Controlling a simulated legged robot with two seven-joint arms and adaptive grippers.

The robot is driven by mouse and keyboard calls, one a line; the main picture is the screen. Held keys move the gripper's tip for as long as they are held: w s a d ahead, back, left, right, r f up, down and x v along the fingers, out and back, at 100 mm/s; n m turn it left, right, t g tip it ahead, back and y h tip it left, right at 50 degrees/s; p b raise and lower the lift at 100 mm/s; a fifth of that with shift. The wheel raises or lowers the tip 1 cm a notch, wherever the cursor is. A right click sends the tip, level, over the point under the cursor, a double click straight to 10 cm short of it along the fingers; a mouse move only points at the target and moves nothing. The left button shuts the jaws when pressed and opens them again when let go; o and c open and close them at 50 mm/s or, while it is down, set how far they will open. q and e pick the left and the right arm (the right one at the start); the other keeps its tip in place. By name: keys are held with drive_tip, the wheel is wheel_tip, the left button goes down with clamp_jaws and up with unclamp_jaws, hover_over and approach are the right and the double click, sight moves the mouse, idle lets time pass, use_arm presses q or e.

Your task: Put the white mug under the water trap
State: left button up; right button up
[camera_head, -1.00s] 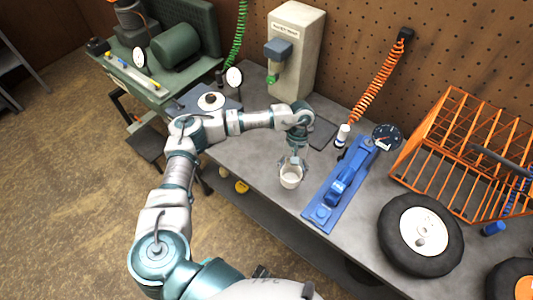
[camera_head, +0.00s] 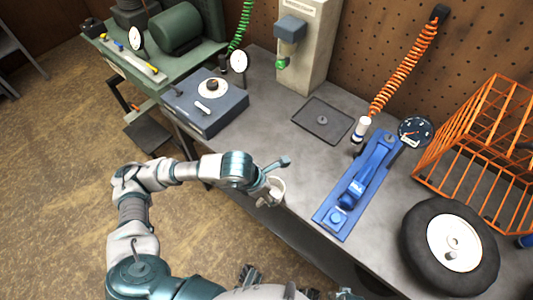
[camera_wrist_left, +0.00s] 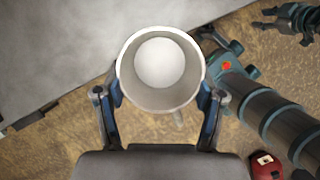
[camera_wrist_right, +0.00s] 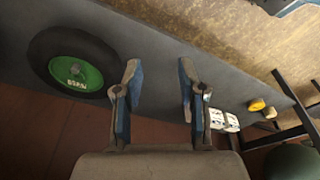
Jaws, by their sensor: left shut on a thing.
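The white mug (camera_head: 278,187) is upright in my left gripper (camera_head: 266,194), near the bench's front edge. In the left wrist view the mug (camera_wrist_left: 160,65) is empty, with the two fingers pressed on its sides. The water trap (camera_head: 290,30) is a grey-blue block with a green drain end, mounted on a pale post at the back of the bench. A dark square pad (camera_head: 322,118) lies on the bench in front of the post. My right gripper (camera_wrist_right: 157,88) is open and empty in the right wrist view.
A blue tool (camera_head: 360,185) on a blue base lies right of the mug, with a black gauge (camera_head: 415,131) behind it. A grey box (camera_head: 205,105) with a dial stands to the left. A wheel (camera_head: 450,245) and an orange rack (camera_head: 485,140) stand at right. Bench between mug and pad is clear.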

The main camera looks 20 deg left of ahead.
use_arm(q)
drive_tip(key=shift+w+a+f+n, duration=0.15)
drive_tip(key=shift+w+a+n, duration=0.45)
drive_tip(key=shift+w+a, duration=0.55)
drive_tip(key=w+a, duration=0.1)
drive_tip(key=w, duration=0.3)
drive_tip(key=w+a, duration=0.1)
drive_tip(key=w, duration=0.2)
drive_tip(key=w+a+f, duration=0.1)
drive_tip(key=w, duration=0.3)
drive_tip(key=shift+w+a+b, duration=0.3)
drive_tip(key=shift+w+a, duration=0.05)
drive_tip(key=shift+w+a+f, duration=0.1)
drive_tip(key=shift+w+a, duration=0.1)
drive_tip(key=shift+w, duration=0.05)
drive_tip(key=shift+w+a+f, duration=0.1)
drive_tip(key=shift+f, duration=0.1)
drive_tip(key=shift+a+f, duration=0.2)
drive_tip(key=shift+f, duration=1.45)
drive_tip(key=shift+d, duration=0.2)
drive_tip(key=o, duration=1.1)
drive_tip(key=shift+c, duration=0.2)
drive_tip(key=shift+o, duration=0.5)
use_arm(e)
drive_tip(key=r, duration=0.3)
drive_tip(key=shift+a+r, duration=0.1)
drive_tip(key=shift+a, duration=0.1)
